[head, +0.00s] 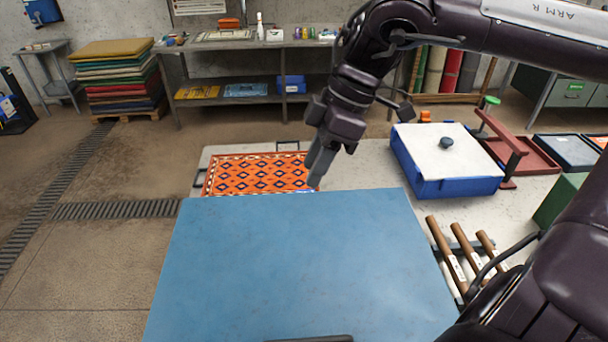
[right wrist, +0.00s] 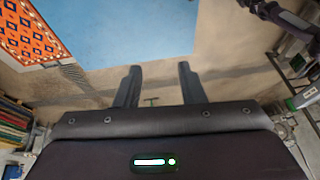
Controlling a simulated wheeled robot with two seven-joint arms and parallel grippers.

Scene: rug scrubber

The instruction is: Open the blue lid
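The blue lid (head: 300,260) is a wide flat panel filling the lower middle of the head view, with a dark handle (head: 312,338) at its near edge. It also shows at the top of the right wrist view (right wrist: 130,25). Whether it is raised at all I cannot tell. My right gripper (head: 318,168) is near the lid's far edge in the head view, fingers pointing down. In the right wrist view its two fingers (right wrist: 156,75) are apart with nothing between them, and the lid appears beyond them. My left gripper is out of view.
An orange patterned rug (head: 258,173) lies just behind the lid. A blue box with a white top and dark knob (head: 446,165) stands at right on the pale table. Several wooden-handled tools (head: 448,255) lie right of the lid. Red trays (head: 525,155) are farther right.

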